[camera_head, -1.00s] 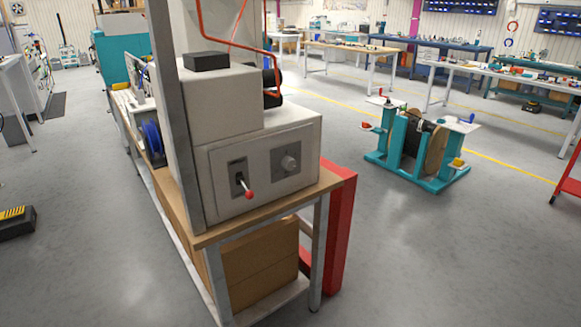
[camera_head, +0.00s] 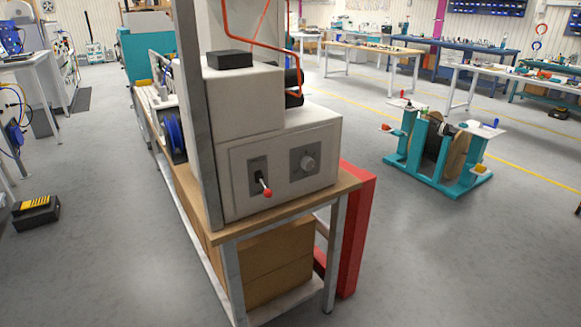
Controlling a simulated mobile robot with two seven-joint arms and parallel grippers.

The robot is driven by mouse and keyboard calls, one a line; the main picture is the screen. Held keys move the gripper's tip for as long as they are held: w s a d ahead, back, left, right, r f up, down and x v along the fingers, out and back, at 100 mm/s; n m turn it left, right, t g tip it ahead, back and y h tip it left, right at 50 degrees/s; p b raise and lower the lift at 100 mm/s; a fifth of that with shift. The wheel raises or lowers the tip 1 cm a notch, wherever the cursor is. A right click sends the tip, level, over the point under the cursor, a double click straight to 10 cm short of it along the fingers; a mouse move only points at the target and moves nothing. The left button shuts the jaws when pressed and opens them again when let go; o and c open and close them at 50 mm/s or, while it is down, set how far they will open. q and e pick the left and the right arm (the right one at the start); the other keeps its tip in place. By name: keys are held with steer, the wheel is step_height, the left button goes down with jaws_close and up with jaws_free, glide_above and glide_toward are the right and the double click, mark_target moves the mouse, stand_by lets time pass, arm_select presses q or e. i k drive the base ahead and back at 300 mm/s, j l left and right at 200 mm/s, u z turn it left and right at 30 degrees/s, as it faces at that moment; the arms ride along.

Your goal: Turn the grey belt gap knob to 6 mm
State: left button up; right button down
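The grey belt gap knob (camera_head: 308,163) is round and sits on a grey square plate at the right of the machine's front panel (camera_head: 241,185). The setting it points to is too small to read. Left of it, a lever with a red ball end (camera_head: 267,191) sticks out of a dark plate. The cream machine (camera_head: 240,103) stands on a wooden-topped bench (camera_head: 285,208). Neither of my grippers is in view.
A grey upright post (camera_head: 195,120) stands at the machine's left front. A red upright (camera_head: 356,235) is beside the bench's right side. A teal reel stand (camera_head: 437,150) is on the floor to the right. Open floor lies in front and between them.

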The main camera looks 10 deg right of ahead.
mark_target(307, 163)
steer(key=i+l+u, duration=0.1)
steer(key=l, duration=0.45)
steer(key=i+l+u, duration=0.1)
steer(key=i+l, duration=0.2)
steer(key=l, duration=0.3)
steer(key=i+l+u, duration=0.15)
steer(key=l, duration=0.45)
steer(key=i+l+u, duration=0.1)
steer(key=l, duration=0.5)
steer(key=i+l+u, duration=0.1)
steer(key=l, duration=0.55)
steer(key=i+l+u, duration=0.1)
steer(key=l, duration=0.5)
